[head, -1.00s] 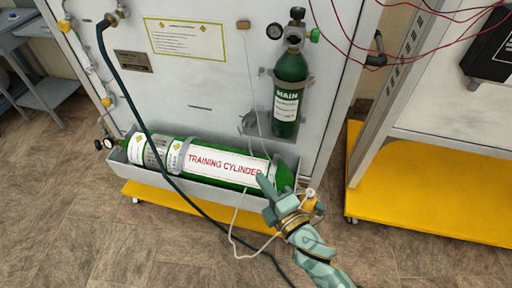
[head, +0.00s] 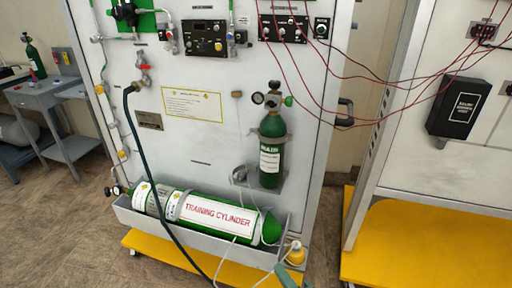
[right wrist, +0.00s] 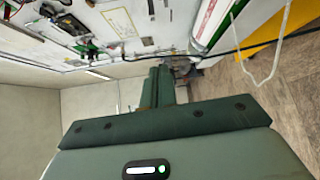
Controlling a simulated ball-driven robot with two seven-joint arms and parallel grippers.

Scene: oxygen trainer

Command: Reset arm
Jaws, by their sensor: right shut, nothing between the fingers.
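My right gripper (head: 284,272) shows only in part at the bottom edge of the head view, low in front of the trolley. In the right wrist view its two dark green fingers (right wrist: 158,86) are together, with nothing seen between them. My left gripper is in neither view. The green training cylinder (head: 217,217) lies in a grey tray (head: 196,238) low on the panel. The green main cylinder (head: 271,150) stands upright in a bracket on the panel.
A dark hose (head: 137,150) hangs from a panel valve down past the tray to the floor. A thin white tube loops near my right gripper. A yellow base (head: 425,245) stands at the right, a grey cart (head: 45,98) at the left. Red wires cross the upper right.

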